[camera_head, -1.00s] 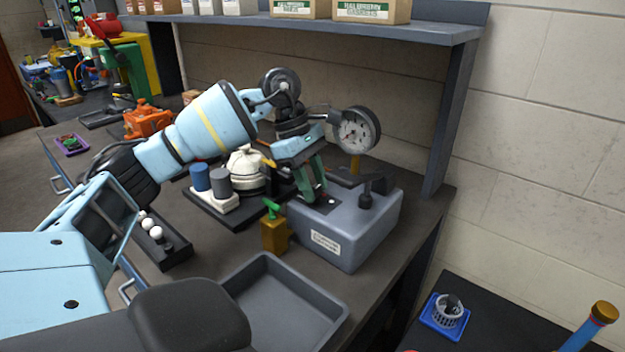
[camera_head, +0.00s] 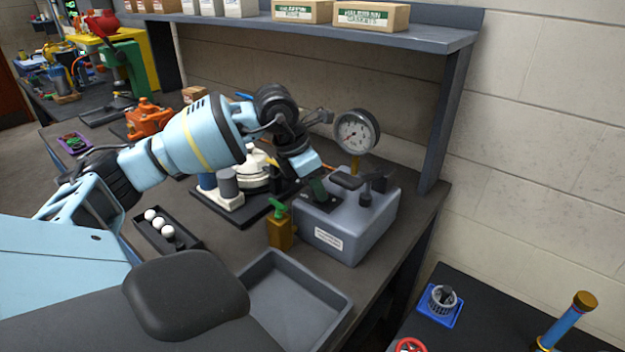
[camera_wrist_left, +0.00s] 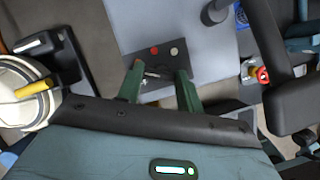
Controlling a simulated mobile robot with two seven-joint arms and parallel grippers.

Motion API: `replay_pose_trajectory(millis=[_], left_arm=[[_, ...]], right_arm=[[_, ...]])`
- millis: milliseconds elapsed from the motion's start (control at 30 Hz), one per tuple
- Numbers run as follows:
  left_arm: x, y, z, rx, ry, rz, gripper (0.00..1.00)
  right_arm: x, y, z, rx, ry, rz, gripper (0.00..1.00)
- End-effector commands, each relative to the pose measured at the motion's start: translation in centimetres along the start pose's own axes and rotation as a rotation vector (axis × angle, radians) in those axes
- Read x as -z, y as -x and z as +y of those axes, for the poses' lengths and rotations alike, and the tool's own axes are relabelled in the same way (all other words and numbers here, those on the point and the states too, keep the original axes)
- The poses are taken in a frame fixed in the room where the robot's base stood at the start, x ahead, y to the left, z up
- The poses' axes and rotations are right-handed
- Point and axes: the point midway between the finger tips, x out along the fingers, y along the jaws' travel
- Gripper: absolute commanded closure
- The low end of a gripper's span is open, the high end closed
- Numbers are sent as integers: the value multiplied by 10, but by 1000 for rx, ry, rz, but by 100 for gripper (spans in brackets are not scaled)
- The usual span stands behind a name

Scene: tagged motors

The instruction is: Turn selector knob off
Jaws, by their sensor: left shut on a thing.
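A grey control box (camera_head: 345,235) with a white label stands on the bench. A dark panel on its top (camera_head: 333,204) also shows in the left wrist view (camera_wrist_left: 143,57), with a red button and a pale button. My left gripper (camera_head: 320,196) reaches down onto this panel from the left. In the left wrist view its green fingers (camera_wrist_left: 159,88) are on either side of the small selector knob (camera_wrist_left: 152,75), shut on it. A small silvery part of the knob shows between them; the rest is hidden. My right gripper is not in view.
A pressure gauge (camera_head: 357,132) stands behind the box, and a dark post (camera_head: 365,198) rises from its top. A brass block with a green lever (camera_head: 281,230) stands close at its left. An empty grey tray (camera_head: 300,300) lies in front.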

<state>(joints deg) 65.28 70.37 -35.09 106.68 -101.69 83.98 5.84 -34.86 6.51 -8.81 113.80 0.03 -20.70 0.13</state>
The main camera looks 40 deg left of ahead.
Motion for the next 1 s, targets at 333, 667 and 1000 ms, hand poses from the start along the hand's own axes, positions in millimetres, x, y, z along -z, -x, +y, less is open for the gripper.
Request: replay_pose_trajectory(millis=[333,667,1000], left_arm=[[1,1,-3,-112,269,1,86],[1,0,-4,-177,429,3,86],[2,0,-4,-196,476,4,86]], right_arm=[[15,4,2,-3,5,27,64],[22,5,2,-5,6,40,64],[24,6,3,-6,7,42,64]])
